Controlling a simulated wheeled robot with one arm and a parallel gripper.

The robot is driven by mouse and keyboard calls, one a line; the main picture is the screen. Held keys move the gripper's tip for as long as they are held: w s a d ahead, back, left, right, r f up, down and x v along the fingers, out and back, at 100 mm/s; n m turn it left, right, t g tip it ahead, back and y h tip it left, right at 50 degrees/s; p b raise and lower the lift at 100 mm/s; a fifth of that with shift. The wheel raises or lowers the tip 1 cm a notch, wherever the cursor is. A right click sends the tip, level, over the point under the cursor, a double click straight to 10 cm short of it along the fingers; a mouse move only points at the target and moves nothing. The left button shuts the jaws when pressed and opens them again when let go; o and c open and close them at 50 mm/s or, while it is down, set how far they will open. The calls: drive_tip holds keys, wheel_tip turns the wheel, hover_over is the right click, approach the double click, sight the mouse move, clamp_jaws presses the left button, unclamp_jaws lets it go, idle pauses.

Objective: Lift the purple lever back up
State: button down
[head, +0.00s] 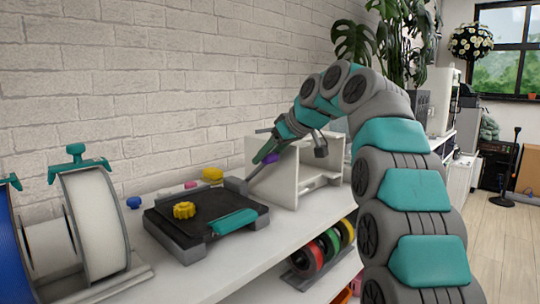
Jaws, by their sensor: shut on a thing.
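The housing stands on a white bench (190,284) against a brick wall. Left of it is a dark flat device (180,218) with a yellow knob (184,210). A white spool (92,225) stands far left. Coloured spools (330,243) sit on the shelf below.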

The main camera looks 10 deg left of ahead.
idle(0.3)
drive_tip(key=c, duration=0.5)
unclamp_jaws()
drive_tip(key=shift+w+a, duration=0.1)
drive_tip(key=shift+r, duration=0.1)
drive_tip(key=v, duration=0.7)
drive_tip(key=shift+s+d+r, duration=0.15)
drive_tip(key=shift+s+d, duration=0.05)
drive_tip(key=shift+d, duration=0.05)
